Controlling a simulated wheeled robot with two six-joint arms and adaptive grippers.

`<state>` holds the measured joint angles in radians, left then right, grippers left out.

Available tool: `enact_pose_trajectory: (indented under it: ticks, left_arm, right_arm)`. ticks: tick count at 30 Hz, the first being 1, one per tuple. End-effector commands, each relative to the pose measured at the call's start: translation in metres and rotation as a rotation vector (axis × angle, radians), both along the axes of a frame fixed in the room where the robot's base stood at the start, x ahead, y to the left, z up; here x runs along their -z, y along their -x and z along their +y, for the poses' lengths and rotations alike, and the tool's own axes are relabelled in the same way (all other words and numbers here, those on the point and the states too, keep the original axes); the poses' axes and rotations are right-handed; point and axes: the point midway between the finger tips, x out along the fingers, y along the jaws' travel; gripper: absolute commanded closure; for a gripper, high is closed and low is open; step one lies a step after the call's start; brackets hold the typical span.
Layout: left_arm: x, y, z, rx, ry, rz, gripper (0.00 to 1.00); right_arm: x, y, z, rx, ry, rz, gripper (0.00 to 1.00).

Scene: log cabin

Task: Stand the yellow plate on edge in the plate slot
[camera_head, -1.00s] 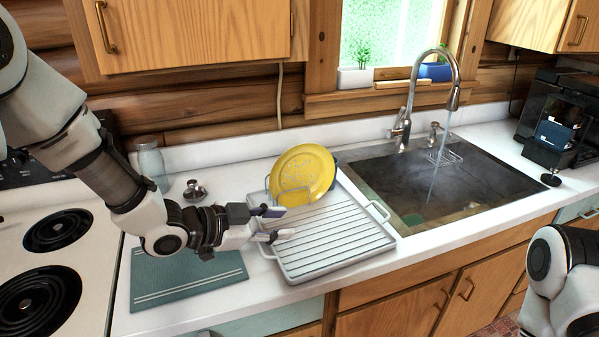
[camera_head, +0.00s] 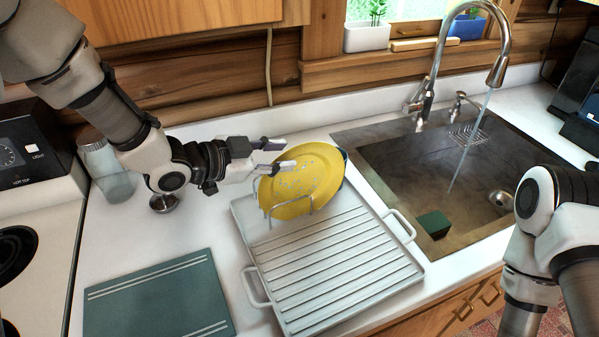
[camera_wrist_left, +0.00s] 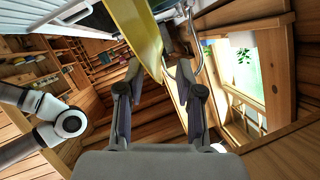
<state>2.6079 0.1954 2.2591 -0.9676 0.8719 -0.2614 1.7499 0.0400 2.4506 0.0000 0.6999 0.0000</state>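The yellow plate (camera_head: 305,178) stands tilted at the back of the white dish rack (camera_head: 330,262), within its wire plate slot (camera_head: 291,211). My left gripper (camera_head: 284,154) is open at the plate's upper left edge, with nothing clamped. In the left wrist view the plate (camera_wrist_left: 137,30) reaches down between the open fingers (camera_wrist_left: 164,73), closer to the left finger. I cannot tell whether a finger touches it. The plate's lower edge is partly behind the wires. My right arm shows at the right, but its gripper is out of view.
A dark blue item (camera_head: 344,155) shows just behind the plate. The sink (camera_head: 400,165) with running faucet (camera_head: 432,80) is to the right. A teal mat (camera_head: 160,300) lies left of the rack. A glass jar (camera_head: 108,172) and metal stopper (camera_head: 163,203) stand behind it.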

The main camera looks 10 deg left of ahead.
Motion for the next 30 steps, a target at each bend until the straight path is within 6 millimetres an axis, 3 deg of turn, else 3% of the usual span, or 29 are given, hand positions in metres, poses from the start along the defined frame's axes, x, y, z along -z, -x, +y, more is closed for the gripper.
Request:
enact_pose_trajectory:
  ticks: [9,17,20,21,30]
  left_arm:
    - [0.013,-0.034,-0.034,0.002,-0.004,0.002,0.64]
    - [0.017,-0.039,-0.039,0.000,0.002,0.001,0.64]
    - [0.017,-0.039,-0.039,0.000,0.001,0.001,0.96]
    - [0.017,-0.039,-0.039,0.000,0.001,0.001,1.00]
    - [0.017,-0.039,-0.038,-0.001,0.002,0.000,1.00]
  right_arm:
    - [-0.018,0.000,0.000,0.000,0.000,-0.001,0.59]
    - [-0.018,0.000,0.000,0.000,0.000,-0.001,0.59]
    - [-0.018,0.000,0.000,0.000,0.000,-0.001,0.59]
    - [-0.018,0.000,0.000,0.000,0.000,-0.001,0.59]
    - [-0.018,0.000,0.000,0.000,0.000,-0.001,0.59]
